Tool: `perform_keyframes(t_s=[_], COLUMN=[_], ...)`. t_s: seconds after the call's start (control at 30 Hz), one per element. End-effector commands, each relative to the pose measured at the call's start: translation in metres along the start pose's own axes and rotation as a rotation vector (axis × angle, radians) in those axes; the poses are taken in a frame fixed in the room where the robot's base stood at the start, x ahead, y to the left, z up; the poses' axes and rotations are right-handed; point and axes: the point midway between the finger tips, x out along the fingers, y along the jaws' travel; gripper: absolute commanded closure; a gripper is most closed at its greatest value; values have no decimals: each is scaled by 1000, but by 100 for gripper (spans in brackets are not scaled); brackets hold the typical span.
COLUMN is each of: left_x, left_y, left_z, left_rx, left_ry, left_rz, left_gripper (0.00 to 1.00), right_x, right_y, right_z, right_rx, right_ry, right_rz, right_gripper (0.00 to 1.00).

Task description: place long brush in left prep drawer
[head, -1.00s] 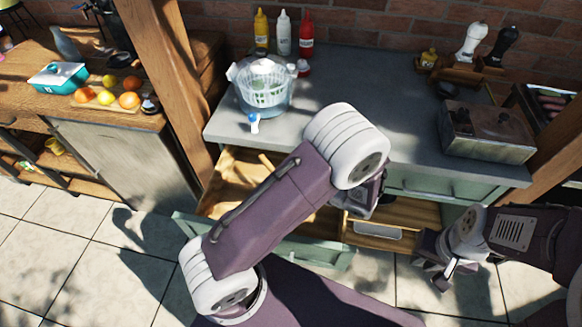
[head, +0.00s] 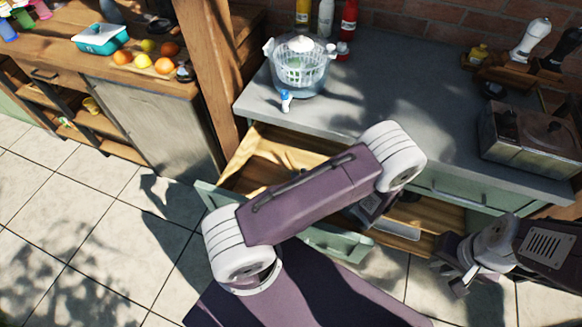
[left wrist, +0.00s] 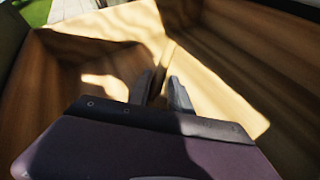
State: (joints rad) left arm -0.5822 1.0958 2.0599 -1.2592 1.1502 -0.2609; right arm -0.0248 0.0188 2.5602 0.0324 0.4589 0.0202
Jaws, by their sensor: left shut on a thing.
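My left gripper (head: 368,212) is partly hidden under its own arm in the head view, low over the open drawers. In the left wrist view its fingers (left wrist: 162,92) are close together around a thin tan piece (left wrist: 160,84), apparently the long brush's handle; the rest of the brush is hidden. Wooden drawer walls and floor surround the fingers there. The left prep drawer (head: 240,178), with its pale green front, is pulled open under the counter, partly covered by my left arm. My right gripper (head: 452,272) appears open and empty at the lower right.
A second open wooden drawer (head: 440,212) lies right of the left one. The grey counter (head: 400,100) above carries a basket in a clear bowl (head: 300,68), bottles and a metal box (head: 530,140). A wooden post (head: 208,70) stands at the left.

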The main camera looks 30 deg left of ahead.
Motion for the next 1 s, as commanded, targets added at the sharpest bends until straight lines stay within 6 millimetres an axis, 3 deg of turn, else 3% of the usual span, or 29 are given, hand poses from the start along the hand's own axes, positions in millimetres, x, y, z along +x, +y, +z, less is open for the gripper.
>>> perform_keyframes(t_s=[0.1,0.33,0.5,0.6,0.97,1.0], left_x=[14,24,55,57,59,58], left_y=[2,4,8,4,2,3], left_z=[7,11,24,12,8,9], left_rx=[-1,0,-1,3,1,1], left_ry=[0,0,2,0,0,0], left_rz=[3,2,5,0,0,0], left_gripper=[100,100,100,100,100,64], right_x=[-1,-1,-2,1,4,3], right_y=[0,0,0,0,0,0], right_z=[0,0,0,0,0,0], right_rx=[0,0,0,0,0,0], right_ry=[0,0,0,0,0,0], right_rz=[0,0,0,0,0,0], right_gripper=[81,81,81,81,81,81])
